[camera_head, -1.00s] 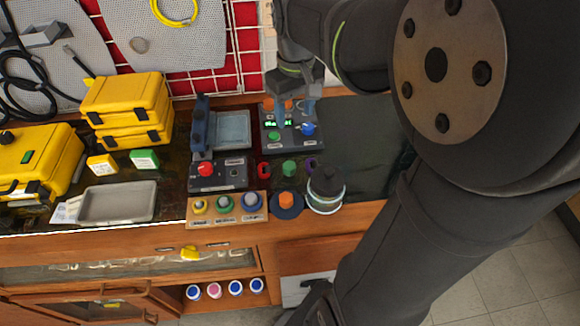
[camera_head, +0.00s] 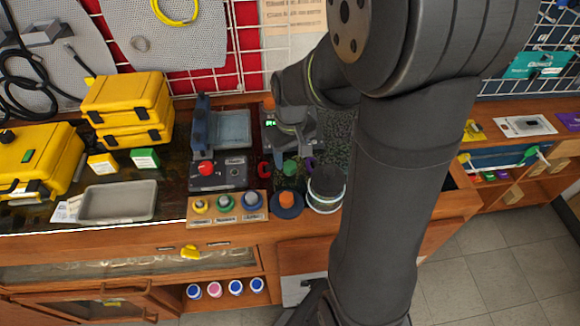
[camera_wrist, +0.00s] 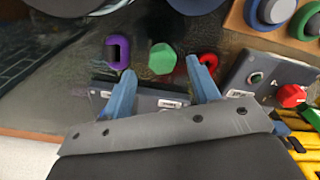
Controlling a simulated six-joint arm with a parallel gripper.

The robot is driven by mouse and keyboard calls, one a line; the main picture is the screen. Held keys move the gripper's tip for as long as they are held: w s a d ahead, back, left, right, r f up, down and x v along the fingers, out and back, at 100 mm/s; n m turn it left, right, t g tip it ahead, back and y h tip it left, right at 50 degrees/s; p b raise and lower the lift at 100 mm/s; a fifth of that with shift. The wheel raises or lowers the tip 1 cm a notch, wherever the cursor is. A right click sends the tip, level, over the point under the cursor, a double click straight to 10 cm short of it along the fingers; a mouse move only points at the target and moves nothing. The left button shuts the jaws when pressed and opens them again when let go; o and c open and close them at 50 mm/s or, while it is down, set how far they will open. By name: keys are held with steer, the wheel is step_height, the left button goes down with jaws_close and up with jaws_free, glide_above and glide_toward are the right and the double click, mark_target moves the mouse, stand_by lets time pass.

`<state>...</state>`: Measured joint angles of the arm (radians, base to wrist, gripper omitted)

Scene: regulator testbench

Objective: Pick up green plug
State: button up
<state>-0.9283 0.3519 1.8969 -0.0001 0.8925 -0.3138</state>
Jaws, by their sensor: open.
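The green plug (camera_head: 290,167) stands on the dark bench mat between a red piece (camera_head: 264,169) and a purple piece (camera_head: 309,163). In the wrist view the green plug (camera_wrist: 162,58) is a faceted, upright piece. My gripper (camera_wrist: 162,67) is open, with its blue fingers spread either side of the green plug's position in the picture. No contact shows. The right finger overlaps the edge of the red piece (camera_wrist: 208,60), and the left finger lies just below the purple piece (camera_wrist: 117,47). In the head view my wrist hides most of the fingers.
A control panel (camera_head: 270,125) with a green display stands behind the plug, partly hidden by my arm. A red-knob box (camera_head: 207,178) stands left.

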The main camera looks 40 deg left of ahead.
mark_target(290, 165)
steer(key=shift+f, duration=1.5)
steer(key=shift+c, duration=0.3)
steer(key=c, duration=1)
steer(key=shift+a+r, duration=0.1)
steer(key=shift+r, duration=0.05)
